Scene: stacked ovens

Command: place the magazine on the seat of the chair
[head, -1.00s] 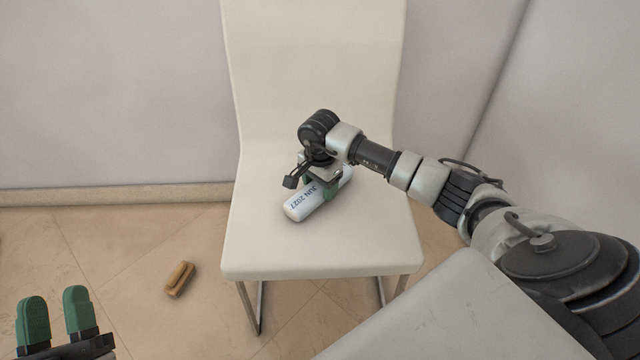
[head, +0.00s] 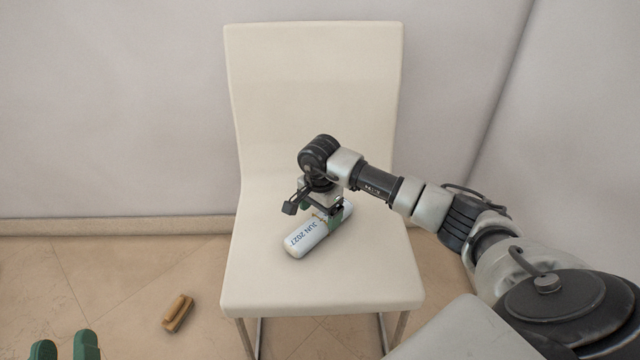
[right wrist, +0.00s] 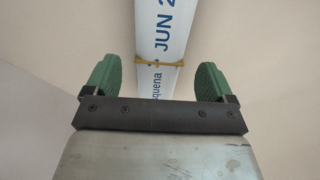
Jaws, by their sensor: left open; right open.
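The magazine (head: 304,241) is a white roll with blue "JUN 2027" print, lying on the seat of the cream chair (head: 250,275). In the right wrist view the magazine (right wrist: 160,35) has a tan band around it and lies between the two green fingers. My right gripper (head: 334,222) is at the roll's far part; its fingers are open, with a gap on each side of the roll in the wrist view (right wrist: 160,85). My left gripper (head: 65,346) shows only its green fingertips at the lower left, apart and empty.
A small brown wooden object (head: 178,313) lies on the tiled floor left of the chair. The chair's backrest (head: 315,95) stands before a plain wall. The seat around the roll is clear. My right arm reaches in from the right.

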